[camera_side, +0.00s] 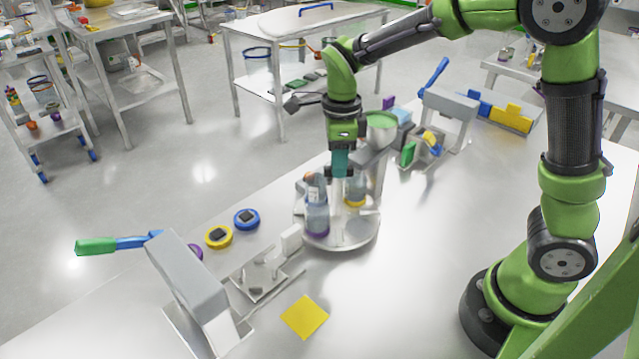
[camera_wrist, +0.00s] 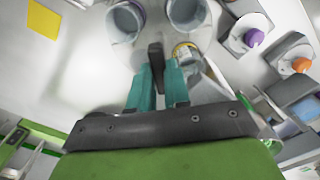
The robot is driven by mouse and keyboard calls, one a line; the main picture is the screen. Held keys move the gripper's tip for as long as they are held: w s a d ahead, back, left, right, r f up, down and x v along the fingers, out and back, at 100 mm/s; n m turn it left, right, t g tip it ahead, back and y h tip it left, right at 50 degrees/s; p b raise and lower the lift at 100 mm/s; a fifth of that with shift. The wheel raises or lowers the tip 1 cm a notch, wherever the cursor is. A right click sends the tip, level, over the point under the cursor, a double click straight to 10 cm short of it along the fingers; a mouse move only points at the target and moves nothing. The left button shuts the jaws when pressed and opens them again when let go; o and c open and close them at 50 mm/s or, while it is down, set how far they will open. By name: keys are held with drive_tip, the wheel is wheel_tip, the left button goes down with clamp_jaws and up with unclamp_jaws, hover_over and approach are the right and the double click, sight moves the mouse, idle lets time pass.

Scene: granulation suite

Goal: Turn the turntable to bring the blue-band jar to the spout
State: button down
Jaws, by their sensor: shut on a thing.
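The round metal turntable (camera_side: 345,236) stands on the bench with several clear jars on it. One jar (camera_side: 317,218) at the front left has a purple band; a yellow-band jar (camera_side: 355,191) stands at the back right. My gripper (camera_side: 340,175) points down over the turntable. In the wrist view its teal fingers (camera_wrist: 157,72) are shut on a dark upright peg (camera_wrist: 156,52), with the yellow-band jar (camera_wrist: 187,53) close beside it. A grey funnel (camera_side: 382,126), apparently at the spout, stands behind the turntable; its outlet is hidden.
A grey lever stand (camera_side: 185,280) with a green-handled lever is at the front left. Yellow (camera_side: 218,236) and blue (camera_side: 246,218) round pieces lie along the bench edge. A yellow square (camera_side: 305,317) lies in front. The bench right of the turntable is clear.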

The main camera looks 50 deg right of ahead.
drive_tip(key=shift+r+m, duration=0.1)
drive_tip(key=shift+m, duration=9)
drive_tip(key=c, duration=1.1)
unclamp_jaws()
